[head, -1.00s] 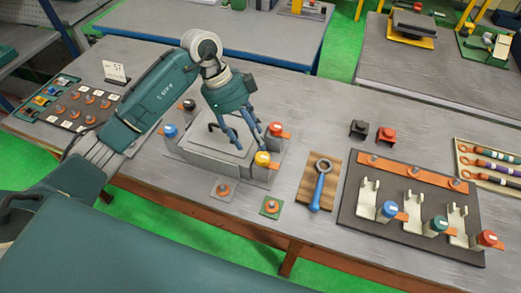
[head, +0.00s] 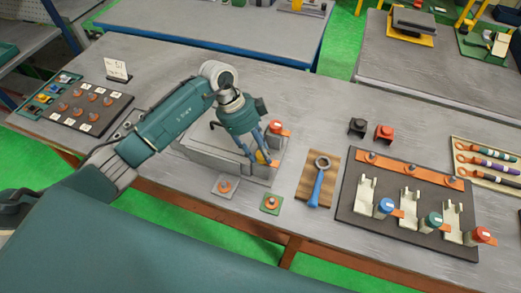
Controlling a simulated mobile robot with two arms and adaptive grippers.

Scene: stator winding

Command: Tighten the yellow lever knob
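The yellow lever knob (head: 261,157) sits at the front right corner of the grey stator block (head: 212,154). It shows only partly between the fingers of my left gripper (head: 262,158). The fingers point down and straddle the knob, one on each side; whether they press on it I cannot tell. A red knob (head: 276,127) on an orange tab stands just behind, close to the gripper. My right gripper is not in view.
A blue-handled ring wrench (head: 318,183) lies on a wooden board (head: 331,186) to the right. Two small pads (head: 226,194) (head: 270,209) with copper studs lie in front. A dark fixture board (head: 350,213) with blue, green and red knobs is farther right.

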